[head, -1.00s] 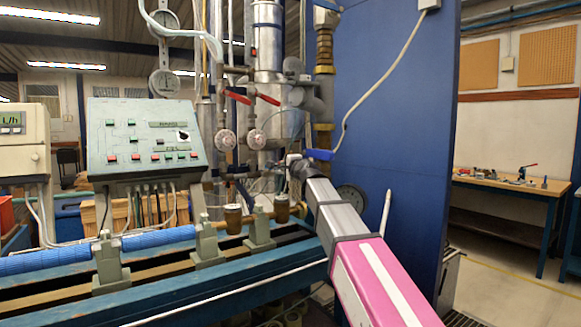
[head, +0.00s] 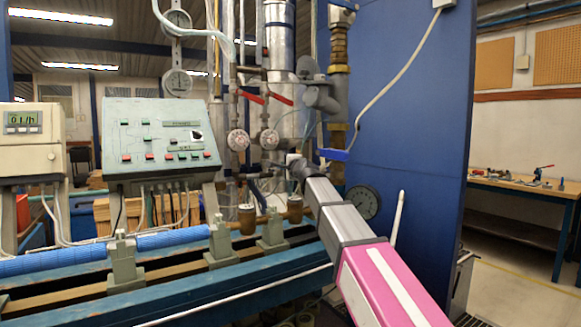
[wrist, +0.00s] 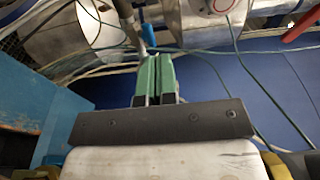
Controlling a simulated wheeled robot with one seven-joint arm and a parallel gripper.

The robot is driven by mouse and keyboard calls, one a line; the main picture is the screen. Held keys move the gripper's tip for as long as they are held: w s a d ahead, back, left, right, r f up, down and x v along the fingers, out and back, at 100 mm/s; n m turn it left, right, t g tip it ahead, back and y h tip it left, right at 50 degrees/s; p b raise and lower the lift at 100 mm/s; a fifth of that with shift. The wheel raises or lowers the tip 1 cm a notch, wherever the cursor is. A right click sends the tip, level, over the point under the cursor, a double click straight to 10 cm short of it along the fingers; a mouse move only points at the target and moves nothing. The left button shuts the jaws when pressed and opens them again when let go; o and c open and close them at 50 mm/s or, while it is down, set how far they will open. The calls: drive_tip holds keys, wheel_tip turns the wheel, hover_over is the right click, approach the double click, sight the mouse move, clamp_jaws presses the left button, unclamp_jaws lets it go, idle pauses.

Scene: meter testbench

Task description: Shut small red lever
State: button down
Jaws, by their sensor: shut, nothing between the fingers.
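Two red levers show in the head view on the pipes behind the bench: a left one (head: 251,98) and a right one (head: 281,99). Both slant down to the right, and I cannot tell which is the small one. My gripper (head: 291,158) is below them, apart from both, its tips small and partly hidden by my arm. In the wrist view, its green fingers (wrist: 154,77) are together with nothing between them. Part of a red lever (wrist: 301,28) shows at the upper right there, clear of the fingers.
A blue handle (head: 333,154) is just right of my gripper, beside the blue panel (head: 410,110). Round gauges (head: 238,140) sit below the levers. A control box (head: 160,135) and a bench with blue pipe (head: 60,262) stand left. Thin cables cross the wrist view.

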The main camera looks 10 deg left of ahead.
drive_tip(key=shift+w+a, duration=0.15)
drive_tip(key=shift+a, duration=0.25)
idle(0.5)
